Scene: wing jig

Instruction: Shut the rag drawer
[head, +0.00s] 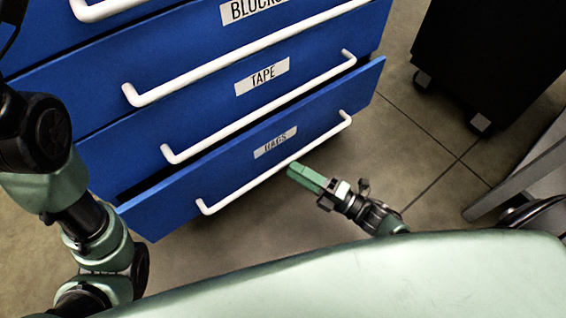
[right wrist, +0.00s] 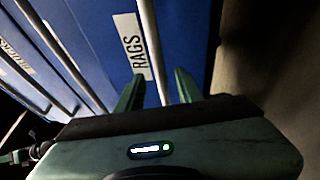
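The rag drawer (head: 240,168) is the lowest blue drawer of the cabinet, labelled RAGS. It stands partly open, with a dark gap behind its front. Its long white handle (head: 250,182) runs across the front. My right gripper (head: 291,169) is at this handle, right of its middle. In the right wrist view the green fingers of the right gripper (right wrist: 158,76) are apart, one on each side of the white handle (right wrist: 150,40), beside the RAGS label (right wrist: 131,42). Whether they touch it I cannot tell. My left arm shows at the left, but its gripper is out of view.
Above is the TAPE drawer (head: 215,110), and above that one whose label starts with BLOCK (head: 180,50); both look shut. A black wheeled unit (head: 490,60) stands at the upper right. A grey piece of furniture (head: 530,175) is at the right edge. Tiled floor (head: 420,150) between them is clear.

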